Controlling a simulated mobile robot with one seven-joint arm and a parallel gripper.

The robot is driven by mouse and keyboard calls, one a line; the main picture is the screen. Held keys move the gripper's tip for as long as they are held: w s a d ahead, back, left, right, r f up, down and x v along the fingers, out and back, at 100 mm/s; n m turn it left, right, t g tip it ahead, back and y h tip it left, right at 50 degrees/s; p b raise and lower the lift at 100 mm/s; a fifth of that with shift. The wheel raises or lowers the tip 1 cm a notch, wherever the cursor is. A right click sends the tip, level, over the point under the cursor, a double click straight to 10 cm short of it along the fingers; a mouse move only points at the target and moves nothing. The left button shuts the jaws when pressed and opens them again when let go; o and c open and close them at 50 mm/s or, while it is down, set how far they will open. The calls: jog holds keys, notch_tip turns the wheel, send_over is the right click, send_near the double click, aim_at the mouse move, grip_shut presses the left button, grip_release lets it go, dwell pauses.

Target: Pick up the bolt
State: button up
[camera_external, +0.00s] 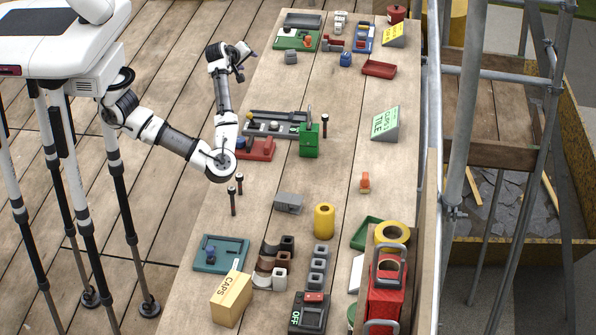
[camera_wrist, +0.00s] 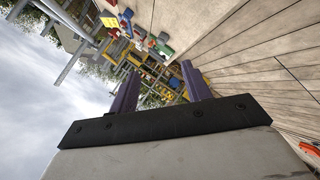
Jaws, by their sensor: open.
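I cannot tell for sure which thing is the bolt. A similar upright piece (camera_external: 325,126) stands right of the green box. My gripper (camera_external: 248,63) is raised near the bench's far left edge, apart from all of these. In the wrist view its two purple fingers (camera_wrist: 158,82) are spread with nothing between them. That view is tilted and shows bench items small and far off.
The long wooden bench (camera_external: 340,200) carries a green box (camera_external: 310,140), a red tray (camera_external: 379,69), a yellow cylinder (camera_external: 324,221), a caps box (camera_external: 231,299) and a tile sign (camera_external: 385,124). Scaffold poles (camera_external: 457,130) stand along the right side. The bench's middle right has free room.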

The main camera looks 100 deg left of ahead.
jog(key=w+d+f+h+b, duration=0.1)
jog(key=w+d+f+h, duration=0.1)
jog(key=w+d+f, duration=0.15)
jog(key=n+g+h+b, duration=0.2)
jog(key=g+h+b, duration=0.1)
jog(key=h, duration=0.5)
send_over(240, 175)
notch_tip(240, 175, down, 6)
jog(key=shift+d+f+h, duration=0.15)
jog(key=shift+f+h, duration=0.1)
jog(key=shift+h, duration=0.05)
notch_tip(240, 175, down, 8)
jog(key=shift+r+p, duration=0.1)
jog(key=shift+p, duration=0.4)
jog(key=shift+s+f+p, duration=0.1)
jog(key=shift+f+p, duration=0.7)
jog(key=shift+f, duration=2)
grip_shut()
jog(key=shift+r, duration=0.1)
